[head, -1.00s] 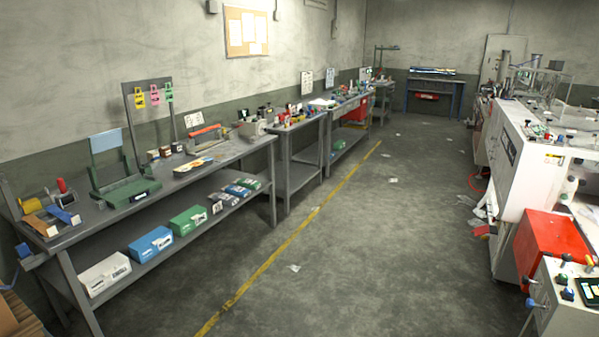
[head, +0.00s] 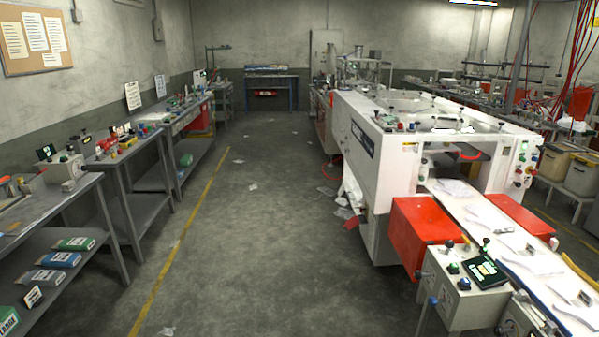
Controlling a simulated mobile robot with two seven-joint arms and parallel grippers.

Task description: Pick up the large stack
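No stack is clearly marked out as the large one. On the lower shelf at left lie a green pack (head: 75,243), a blue pack (head: 58,260) and a grey pack (head: 40,277). A green box (head: 8,320) with what looks like a "LARGE" label is cut off at the lower left edge. Thin white film sheets (head: 482,216) lie in loose piles on the white outfeed table (head: 503,238) of the machine at right; their size is hard to tell. Neither of my grippers is in view.
A large white machine (head: 385,180) with red boxes (head: 424,228) and a control box (head: 470,290) fills the right. Workbenches (head: 85,190) line the left wall. A floor aisle with a yellow line (head: 185,245) runs between, with a few scraps on it.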

